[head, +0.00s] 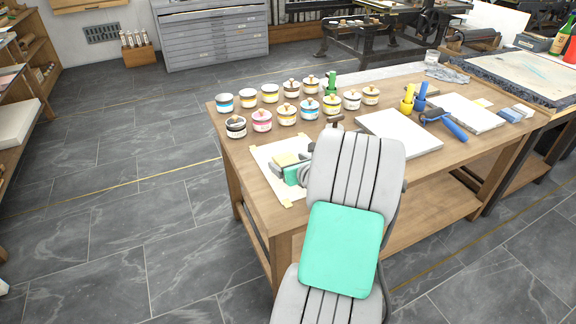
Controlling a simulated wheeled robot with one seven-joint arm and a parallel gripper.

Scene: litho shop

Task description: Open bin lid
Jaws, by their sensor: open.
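No bin and no bin lid can be made out in the head view. A red object (571,50) is cut off at the right edge, and I cannot tell what it is. A grey ribbed part with a teal pad, which appears to be my own body, stands in front of the worktable (262,205). It hides part of the table's near side.
The worktable carries several ink jars (262,121), white slabs (398,134), a blue-handled roller (447,124) and yellow and blue pots. A grey drawer cabinet (213,35) stands at the back and wooden shelves (38,95) at left. The left floor (120,190) is clear.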

